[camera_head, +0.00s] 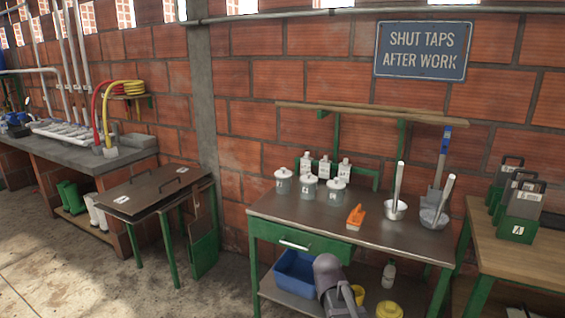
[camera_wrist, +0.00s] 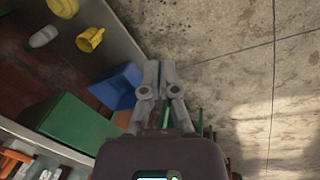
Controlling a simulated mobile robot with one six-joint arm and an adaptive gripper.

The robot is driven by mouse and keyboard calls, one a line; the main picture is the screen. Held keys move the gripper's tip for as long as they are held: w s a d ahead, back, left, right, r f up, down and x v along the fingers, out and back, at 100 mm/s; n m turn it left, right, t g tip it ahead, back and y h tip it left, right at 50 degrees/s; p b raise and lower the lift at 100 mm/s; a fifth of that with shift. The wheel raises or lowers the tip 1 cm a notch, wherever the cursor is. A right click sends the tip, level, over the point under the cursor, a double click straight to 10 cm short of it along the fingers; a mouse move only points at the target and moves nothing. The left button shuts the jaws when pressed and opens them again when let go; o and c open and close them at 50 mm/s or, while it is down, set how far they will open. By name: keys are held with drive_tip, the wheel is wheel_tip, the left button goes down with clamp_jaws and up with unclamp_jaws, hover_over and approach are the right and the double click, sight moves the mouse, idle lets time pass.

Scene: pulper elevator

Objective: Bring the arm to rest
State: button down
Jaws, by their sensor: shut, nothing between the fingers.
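My gripper (camera_wrist: 159,80) shows in the wrist view with its two grey fingers together and nothing between them. It hangs over the concrete floor (camera_wrist: 235,60), beside the front of the metal work table. In the head view, part of my grey arm (camera_head: 335,285) shows at the bottom, in front of the table's lower shelf. The gripper itself does not show in the head view.
The metal table (camera_head: 270,209) bears several grey pots, an orange brush (camera_head: 356,217) and two ladles. Below are a blue crate (camera_head: 294,272), a bottle (camera_head: 388,274) and a yellow container (camera_head: 389,310). A wooden table (camera_head: 540,258) stands right. Floor is open at left.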

drive_tip(key=s+d+m+g+y, duration=0.1)
drive_tip(key=s+d+m+y, duration=0.15)
drive_tip(key=s+m, duration=0.65)
wheel_tip(320, 180, up, 16)
drive_tip(key=s+n+p, duration=0.1)
drive_tip(key=p, duration=1.5)
drive_tip(key=shift+s+r+n+h+p, duration=0.15)
drive_tip(key=shift+s+n+h+p, duration=0.1)
drive_tip(key=shift+n+h+p, duration=0.15)
